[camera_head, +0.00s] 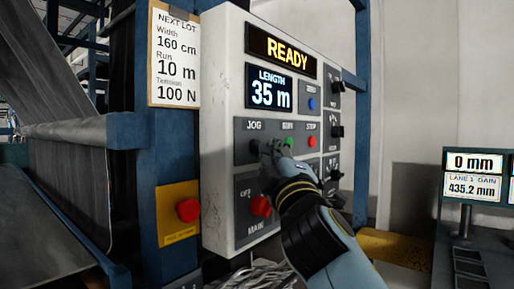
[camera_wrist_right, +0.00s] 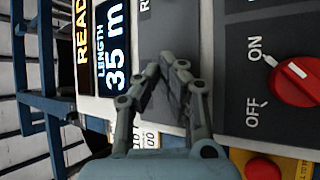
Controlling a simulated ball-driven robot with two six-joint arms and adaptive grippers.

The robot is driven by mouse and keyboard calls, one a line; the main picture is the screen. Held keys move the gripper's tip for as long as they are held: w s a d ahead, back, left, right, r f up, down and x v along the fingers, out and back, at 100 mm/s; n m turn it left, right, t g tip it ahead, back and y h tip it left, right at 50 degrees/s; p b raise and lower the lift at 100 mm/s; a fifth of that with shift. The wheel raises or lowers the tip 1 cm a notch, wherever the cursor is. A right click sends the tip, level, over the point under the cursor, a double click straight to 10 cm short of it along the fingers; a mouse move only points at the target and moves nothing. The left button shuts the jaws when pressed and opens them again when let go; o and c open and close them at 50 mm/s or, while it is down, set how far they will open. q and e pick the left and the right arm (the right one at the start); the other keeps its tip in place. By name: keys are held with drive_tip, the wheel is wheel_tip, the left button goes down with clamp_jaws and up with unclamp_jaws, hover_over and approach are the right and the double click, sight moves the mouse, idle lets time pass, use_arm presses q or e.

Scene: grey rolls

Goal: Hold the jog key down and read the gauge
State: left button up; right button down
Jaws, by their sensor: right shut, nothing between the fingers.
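The control panel (camera_head: 222,100) is light grey and stands upright at the centre of the head view. The dark jog key (camera_head: 254,146) sits under the JOG label, partly covered by my right gripper. My right gripper (camera_head: 268,151) is shut and empty, its tips at the jog key; I cannot tell whether they touch it. In the wrist view the shut fingertips (camera_wrist_right: 176,66) hide the key. The panel's length display (camera_head: 270,89) reads 35 m, and the status display (camera_head: 281,51) reads READY. A separate gauge display (camera_head: 474,162) at the right reads 0 mm. My left gripper is out of view.
A green button (camera_head: 289,142) and a red STOP button (camera_head: 311,141) lie right of the fingers. The red main knob (camera_head: 261,206) is below; in the wrist view its pointer faces ON. A red emergency button (camera_head: 188,210) and a job card (camera_head: 175,57) are left.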

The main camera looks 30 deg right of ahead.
drive_tip(key=shift+w+a, duration=0.15)
drive_tip(key=shift+w, duration=0.2)
idle(2.4)
drive_tip(key=shift+s, duration=0.1)
idle(1.8)
drive_tip(key=shift+s+d, duration=0.35)
drive_tip(key=shift+s, duration=0.3)
drive_tip(key=shift+s, duration=0.1)
drive_tip(key=s, duration=0.1)
drive_tip(key=s+d, duration=0.1)
drive_tip(key=s, duration=0.1)
drive_tip(key=s+d, duration=0.1)
drive_tip(key=shift+s+b, duration=0.25)
drive_tip(key=shift+b, duration=0.15)
